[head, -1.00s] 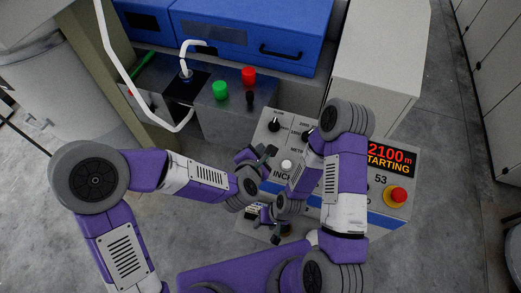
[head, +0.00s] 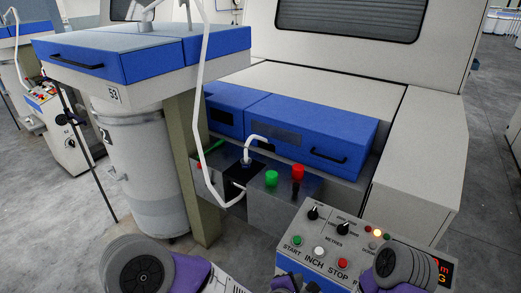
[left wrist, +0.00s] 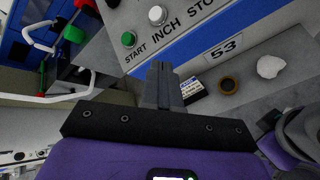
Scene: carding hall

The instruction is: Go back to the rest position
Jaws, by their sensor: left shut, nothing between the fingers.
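My left gripper (left wrist: 163,85) is shut with nothing between its fingers in the left wrist view. Its fingertips are in front of the lower face of the control panel (left wrist: 190,40), below the green START button (left wrist: 129,39) and the white INCH button (left wrist: 157,15). I cannot tell whether they touch it. In the head view only a purple and dark part of the left gripper (head: 288,283) shows at the bottom edge, in front of the panel. My right gripper does not show; a grey joint of my right arm is at the lower right.
A blue-lidded machine (head: 315,135) stands behind the panel, with a green knob (head: 271,176) and a red knob (head: 298,173). A white bent tube hangs at its left.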

